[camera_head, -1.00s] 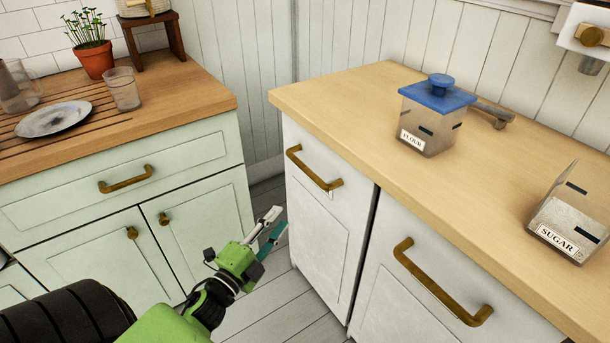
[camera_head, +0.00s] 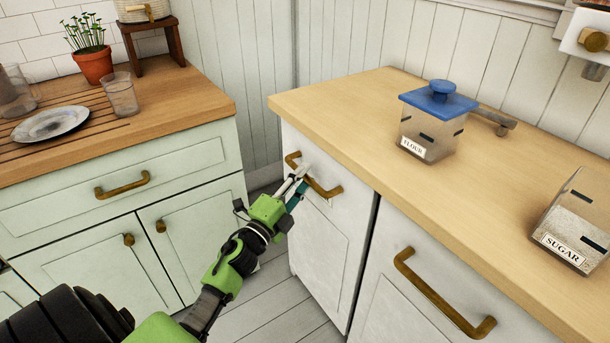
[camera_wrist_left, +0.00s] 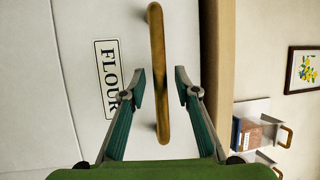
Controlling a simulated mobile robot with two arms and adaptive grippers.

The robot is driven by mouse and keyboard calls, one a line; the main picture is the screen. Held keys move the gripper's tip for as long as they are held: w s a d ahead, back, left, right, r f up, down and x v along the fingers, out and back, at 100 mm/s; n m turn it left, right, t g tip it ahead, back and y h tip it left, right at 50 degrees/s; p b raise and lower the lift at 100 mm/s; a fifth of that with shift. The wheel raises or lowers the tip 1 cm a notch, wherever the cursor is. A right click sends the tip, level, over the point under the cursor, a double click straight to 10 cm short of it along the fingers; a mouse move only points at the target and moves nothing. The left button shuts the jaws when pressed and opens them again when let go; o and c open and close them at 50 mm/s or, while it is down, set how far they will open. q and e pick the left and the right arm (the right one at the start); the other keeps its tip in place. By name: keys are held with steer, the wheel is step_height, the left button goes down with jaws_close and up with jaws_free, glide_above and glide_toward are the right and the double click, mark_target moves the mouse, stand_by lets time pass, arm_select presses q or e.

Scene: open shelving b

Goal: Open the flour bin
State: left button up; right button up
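The flour bin (camera_head: 325,245) is a white cabinet front under the wooden counter, shut. Its brass bar handle (camera_head: 327,190) is near the top; in the left wrist view the handle (camera_wrist_left: 157,40) appears beside a FLOUR label (camera_wrist_left: 107,78). My left gripper (camera_head: 300,178) is at the handle, partly covering it in the head view. In the left wrist view the gripper (camera_wrist_left: 160,85) is open, with one finger on each side of the bar and gaps to both. Whether the bar is fully between the fingertips in depth is unclear. My right gripper is not in view.
A second brass-handled front (camera_head: 445,290) adjoins at right. On the counter (camera_head: 340,105) stand a blue-lidded flour canister (camera_head: 430,130) and a sugar canister (camera_head: 575,225). A pale green cabinet (camera_head: 75,200) is at left; some floor (camera_head: 285,290) shows between.

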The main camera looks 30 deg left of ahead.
arm_select(q)
steer(key=shift+w+r, duration=0.1)
steer(key=shift+w, duration=0.4)
jaws_close()
steer(key=shift+s, duration=0.1)
